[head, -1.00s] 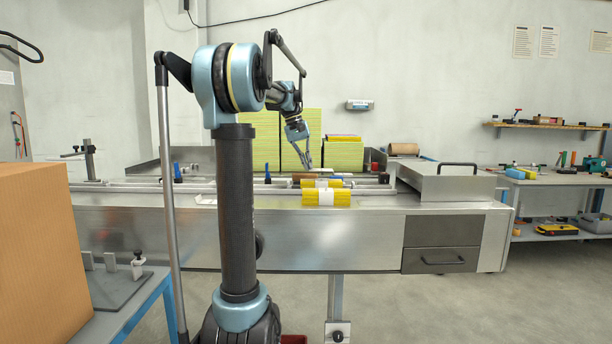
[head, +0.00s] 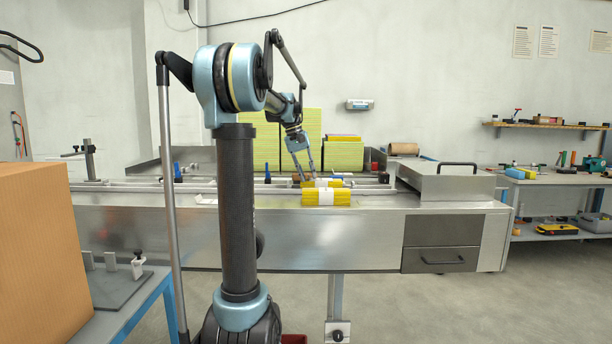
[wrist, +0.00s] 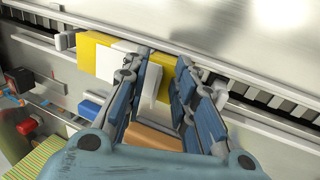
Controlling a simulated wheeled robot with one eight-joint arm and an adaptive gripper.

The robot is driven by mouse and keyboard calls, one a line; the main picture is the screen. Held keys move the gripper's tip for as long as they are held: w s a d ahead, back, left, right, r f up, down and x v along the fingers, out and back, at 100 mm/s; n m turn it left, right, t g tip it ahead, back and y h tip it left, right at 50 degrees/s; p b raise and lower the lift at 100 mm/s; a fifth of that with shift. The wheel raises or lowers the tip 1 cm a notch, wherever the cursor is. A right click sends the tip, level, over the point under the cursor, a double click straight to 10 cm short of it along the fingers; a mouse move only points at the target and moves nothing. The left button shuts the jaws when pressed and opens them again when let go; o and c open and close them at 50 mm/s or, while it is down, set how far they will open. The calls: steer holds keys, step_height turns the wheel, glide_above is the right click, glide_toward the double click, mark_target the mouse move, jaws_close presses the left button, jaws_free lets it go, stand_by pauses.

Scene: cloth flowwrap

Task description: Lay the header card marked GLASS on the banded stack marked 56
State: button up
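A yellow stack with a white band (head: 341,198) lies at the front of the bench top; another banded yellow stack (head: 336,182) lies just behind it. In the wrist view a yellow stack (wrist: 90,52) with a white band shows at the upper left. My gripper (head: 304,177) is low beside the rear stack's left end, fingers spread. In the wrist view my gripper (wrist: 157,78) has a pale upright piece (wrist: 151,86) and a brown block (wrist: 153,137) showing between its fingers, with no clear contact. I cannot read GLASS or 56 anywhere, nor identify the header card.
Rails (head: 110,188) run along the metal bench, with blue-handled clamps (head: 178,173). Tall yellow-green stacks (head: 345,156) stand behind. A raised metal cover (head: 447,183) with a handle closes off the right. A cardboard box (head: 40,255) stands at the near left.

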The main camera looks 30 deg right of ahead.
steer(key=v, duration=1.2)
steer(key=s+a+f+n+t, duration=0.1)
steer(key=s+a+f, duration=0.2)
steer(key=a+f, duration=0.35)
steer(key=s+a+f+n+t, duration=0.1)
steer(key=s+a+f, duration=0.3)
steer(key=a, duration=0.5)
steer(key=s+a+f+n+t, duration=0.1)
steer(key=s+a+f+n, duration=0.15)
steer(key=a+f, duration=0.4)
steer(key=s+a+f+y, duration=0.1)
steer(key=s+a+f, duration=0.4)
steer(key=f, duration=0.2)
steer(key=s+a+f+n+y, duration=0.1)
steer(key=s+a+f, duration=0.4)
steer(key=f, duration=0.3)
steer(key=s+a+f+n+t+y, duration=0.1)
steer(key=s+a+f, duration=0.4)
steer(key=s+f, duration=0.1)
steer(key=shift+a+f, duration=0.15)
steer(key=shift+f, duration=0.6)
